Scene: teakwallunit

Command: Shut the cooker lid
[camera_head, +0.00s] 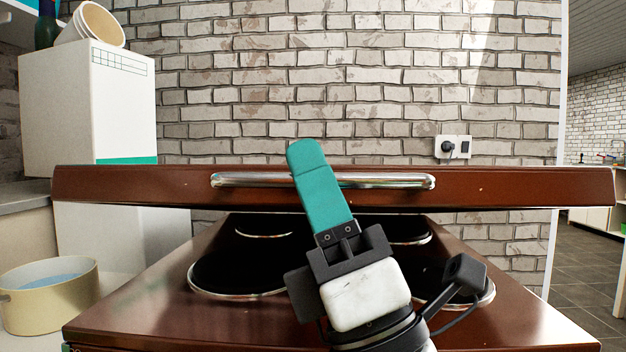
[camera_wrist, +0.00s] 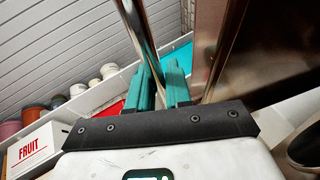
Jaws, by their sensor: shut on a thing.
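The brown cooker lid (camera_head: 520,187) shows almost edge-on in the head view, raised above the cooker's hob (camera_head: 135,303) with a gap between them. Its chrome handle (camera_head: 400,181) runs along the front edge. My gripper (camera_head: 312,165), with teal fingers, reaches up from the lower right and is shut on the handle near its middle. In the wrist view the handle (camera_wrist: 143,38) passes between the two teal fingers, and the lid (camera_wrist: 255,45) is on the right. The lid's hinge side is hidden behind its front edge.
Round hotplates (camera_head: 235,278) on the hob look bare, though my arm covers part. A cream pot of water (camera_head: 48,292) stands on the left. A white cabinet (camera_head: 85,105) and bowl (camera_head: 98,22) are behind it. A brick wall with a socket (camera_head: 453,147) is behind.

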